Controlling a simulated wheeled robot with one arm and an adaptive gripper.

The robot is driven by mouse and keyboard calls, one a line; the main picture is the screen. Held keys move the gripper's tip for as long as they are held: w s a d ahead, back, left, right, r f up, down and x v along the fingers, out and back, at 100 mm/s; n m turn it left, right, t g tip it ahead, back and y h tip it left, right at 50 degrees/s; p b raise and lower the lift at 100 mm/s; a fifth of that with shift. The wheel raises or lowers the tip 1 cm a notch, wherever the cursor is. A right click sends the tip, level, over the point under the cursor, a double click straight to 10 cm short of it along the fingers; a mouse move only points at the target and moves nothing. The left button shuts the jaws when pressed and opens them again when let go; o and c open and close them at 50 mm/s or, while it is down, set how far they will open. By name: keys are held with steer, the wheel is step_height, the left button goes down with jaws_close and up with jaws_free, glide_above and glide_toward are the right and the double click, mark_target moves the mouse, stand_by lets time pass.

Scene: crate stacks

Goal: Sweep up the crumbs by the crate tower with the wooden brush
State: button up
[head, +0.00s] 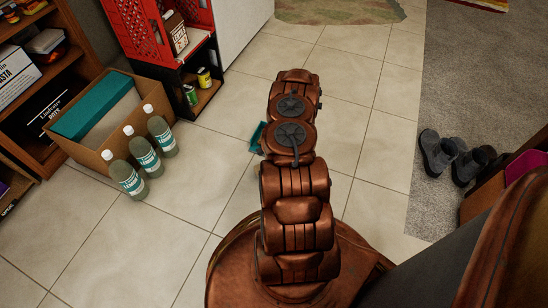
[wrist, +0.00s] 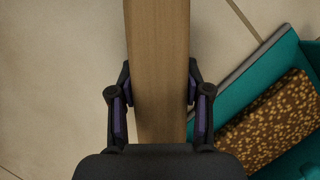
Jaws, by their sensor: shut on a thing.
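My gripper (wrist: 160,92) is shut on a flat wooden piece, the wooden brush (wrist: 160,50), whose bare wood runs up out of the top of the wrist view. Its bristles are out of sight. To its right in the wrist view is a teal dustpan (wrist: 221,104) holding a brown, yellow-speckled mass (wrist: 265,122); I cannot tell if this is crumbs. A teal edge also shows beside my arm in the head view (head: 256,138). The crate tower, with a red crate (head: 135,20) on top, stands at upper left. My arm hides the gripper there. No loose crumbs are discernible.
Several clear bottles (head: 143,153) stand on the tiles before a cardboard box (head: 88,158). Small cans (head: 204,78) sit in the tower's lower crate. Grey shoes (head: 437,153) lie on a grey carpet (head: 450,80) at right. Open tiles (head: 215,165) lie left of my arm.

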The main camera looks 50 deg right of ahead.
steer(key=r, duration=0.2)
steer(key=shift+w+r, duration=0.25)
steer(key=shift+r, duration=0.05)
steer(key=shift+s+r+p, duration=0.15)
steer(key=shift+r+p, duration=1)
steer(key=shift+r, duration=0.2)
steer(key=shift+r+p, duration=0.9)
steer(key=shift+r, duration=0.5)
